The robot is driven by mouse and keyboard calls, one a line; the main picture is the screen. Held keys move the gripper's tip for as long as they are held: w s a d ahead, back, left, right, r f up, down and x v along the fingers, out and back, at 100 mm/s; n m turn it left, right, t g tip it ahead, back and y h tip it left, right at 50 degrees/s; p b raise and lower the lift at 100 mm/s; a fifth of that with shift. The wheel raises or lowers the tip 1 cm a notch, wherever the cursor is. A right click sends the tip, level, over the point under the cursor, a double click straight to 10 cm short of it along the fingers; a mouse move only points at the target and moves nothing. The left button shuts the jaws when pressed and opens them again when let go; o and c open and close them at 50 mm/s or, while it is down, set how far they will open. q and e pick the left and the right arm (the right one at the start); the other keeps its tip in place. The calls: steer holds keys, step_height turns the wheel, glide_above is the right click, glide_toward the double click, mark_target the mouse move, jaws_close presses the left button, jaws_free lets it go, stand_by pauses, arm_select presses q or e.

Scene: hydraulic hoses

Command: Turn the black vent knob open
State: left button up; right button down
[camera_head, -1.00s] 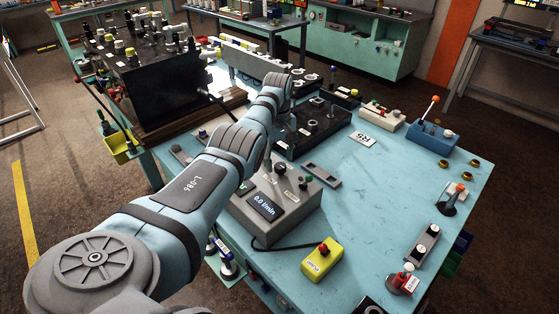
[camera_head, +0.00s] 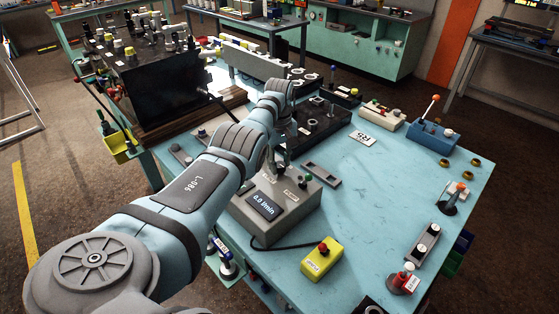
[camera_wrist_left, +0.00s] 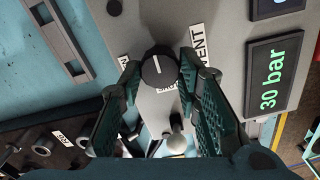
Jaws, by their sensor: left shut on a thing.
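The black vent knob (camera_wrist_left: 159,68) sits on the face of a grey box, with a white pointer line on its top. My left gripper (camera_wrist_left: 160,73) is shut on the knob, one finger on each side. A white VENT label (camera_wrist_left: 203,45) is to the right of the knob; other small labels beside and below it are partly hidden by the fingers. In the head view the grey box (camera_head: 290,207) stands on the blue table, and my left gripper (camera_head: 273,165) reaches down to its back edge. The knob is hidden there. My right gripper is not in view.
The box's displays read 0.0 l/min (camera_head: 263,205) and 30 bar (camera_wrist_left: 275,77). A green-topped part (camera_head: 308,179) stands close to the gripper. A yellow box with a red button (camera_head: 322,260) is in front.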

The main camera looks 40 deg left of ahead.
arm_select(q)
steer(key=shift+m, duration=0.3)
steer(key=m, duration=0.8)
steer(key=shift+d+m+p, duration=0.15)
steer(key=shift+m+p, duration=0.15)
steer(key=shift+p, duration=0.05)
steer(key=m, duration=0.8)
steer(key=shift+d+f+p, duration=0.1)
steer(key=shift+d+p, duration=0.05)
steer(key=shift+p, duration=0.15)
steer(key=shift+m, duration=0.4)
steer(key=o, duration=1.1)
steer(key=shift+w, duration=0.15)
steer(key=shift+o, duration=0.2)
